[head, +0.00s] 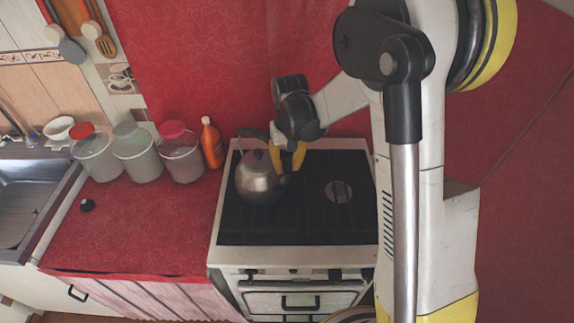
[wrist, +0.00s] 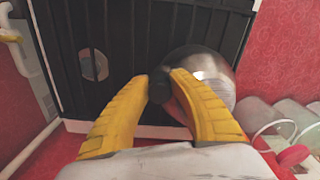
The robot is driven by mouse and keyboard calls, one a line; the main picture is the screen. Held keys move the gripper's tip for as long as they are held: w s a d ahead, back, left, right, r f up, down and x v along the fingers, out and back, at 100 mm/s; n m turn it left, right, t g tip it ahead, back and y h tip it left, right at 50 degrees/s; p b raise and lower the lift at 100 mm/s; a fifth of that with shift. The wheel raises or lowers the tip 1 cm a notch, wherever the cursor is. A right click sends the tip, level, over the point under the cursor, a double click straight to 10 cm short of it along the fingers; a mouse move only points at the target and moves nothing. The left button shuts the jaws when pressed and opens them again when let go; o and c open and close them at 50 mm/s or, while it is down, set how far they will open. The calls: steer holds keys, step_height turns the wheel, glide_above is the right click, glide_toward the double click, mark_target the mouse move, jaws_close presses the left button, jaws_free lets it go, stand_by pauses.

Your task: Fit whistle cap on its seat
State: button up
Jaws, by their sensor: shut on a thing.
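A steel kettle (head: 262,180) with a dark handle (head: 252,133) stands on the left of the black hob. In the wrist view the kettle (wrist: 215,68) is just right of the fingers and partly hidden by one. My gripper (head: 288,168) is low beside the kettle's right side. Its yellow fingertips are shut on a small dark round piece, which looks like the whistle cap (wrist: 160,86). In the head view the fingers hide this piece. I cannot make out the spout or the cap's seat, nor whether the cap touches the kettle.
The cooker's hob (head: 310,225) is clear in front and right of the kettle. Left on the red counter (head: 140,235) are lidded jars (head: 135,150), an orange bottle (head: 211,145) and a small black round thing (head: 87,205). A red wall stands behind.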

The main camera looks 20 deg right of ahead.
steer(key=shift+f+b, duration=0.85)
steer(key=shift+f, duration=0.1)
stand_by(0.8)
stand_by(0.3)
steer(key=o, duration=1.5)
steer(key=shift+c, duration=0.2)
steer(key=shift+r, duration=0.1)
steer(key=shift+r+p, duration=2.55)
steer(key=shift+r, duration=1.45)
